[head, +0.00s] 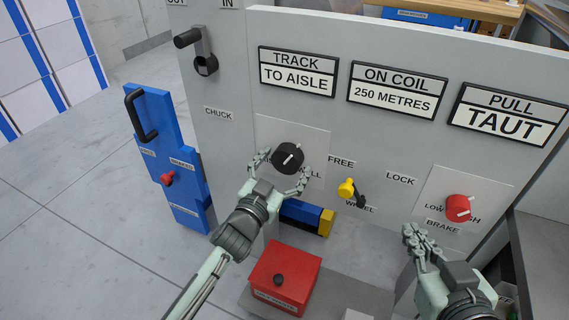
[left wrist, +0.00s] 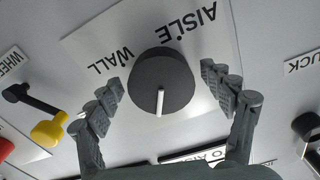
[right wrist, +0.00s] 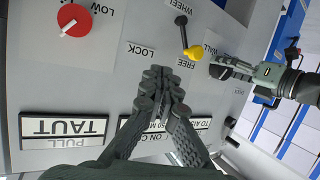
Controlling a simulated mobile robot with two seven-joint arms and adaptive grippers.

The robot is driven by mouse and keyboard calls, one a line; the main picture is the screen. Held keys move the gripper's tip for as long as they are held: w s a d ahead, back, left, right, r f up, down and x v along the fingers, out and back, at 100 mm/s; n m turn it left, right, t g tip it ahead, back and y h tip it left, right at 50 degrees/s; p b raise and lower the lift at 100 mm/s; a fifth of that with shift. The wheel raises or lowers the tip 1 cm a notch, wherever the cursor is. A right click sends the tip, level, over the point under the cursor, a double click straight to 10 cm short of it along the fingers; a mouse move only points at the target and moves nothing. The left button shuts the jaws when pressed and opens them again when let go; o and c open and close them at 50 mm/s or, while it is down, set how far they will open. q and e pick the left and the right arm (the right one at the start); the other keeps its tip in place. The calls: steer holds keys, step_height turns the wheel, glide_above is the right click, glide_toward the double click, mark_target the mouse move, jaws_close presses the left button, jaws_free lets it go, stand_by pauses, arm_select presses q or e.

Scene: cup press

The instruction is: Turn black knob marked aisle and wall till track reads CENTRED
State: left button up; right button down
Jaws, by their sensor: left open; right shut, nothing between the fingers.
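The black knob (head: 288,158) with a white pointer line sits on a pale plate on the grey panel. In the left wrist view the knob (left wrist: 161,84) shows the words WALL and AISLE beside it. The track sign (head: 298,71) reads TRACK TO AISLE. My left gripper (head: 279,172) is open, its fingers on either side of the knob; in the left wrist view gaps show between the fingers and the knob. My right gripper (head: 412,237) is shut and empty, below and left of the red brake knob (head: 458,208).
A yellow-tipped lever (head: 347,188) sits between the knobs, near FREE, LOCK and WHEEL labels. Other signs read ON COIL 250 METRES (head: 397,91) and PULL TAUT (head: 507,114). A red box (head: 285,275) stands below, a blue post (head: 160,150) at left.

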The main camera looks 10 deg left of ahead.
arm_select(q)
steer(key=c, duration=1.2)
steer(key=shift+o, duration=0.2)
steer(key=m+p, duration=0.1)
steer(key=m, duration=0.3)
steer(key=shift+r+p, duration=0.1)
steer(key=shift+p, duration=0.25)
steer(key=shift+a+m, duration=0.1)
steer(key=shift+m, duration=0.9)
arm_select(e)
steer(key=s+d+f+g+h, duration=0.2)
steer(key=s+d+f+g, duration=0.2)
steer(key=d+f, duration=0.2)
steer(key=shift+s+d+f+m+g+h, duration=0.35)
steer(key=shift+f+m+g+h, duration=0.05)
steer(key=shift+f, duration=0.35)
arm_select(q)
steer(key=o, duration=1.2)
steer(key=shift+c, duration=0.2)
steer(key=shift+s, duration=0.1)
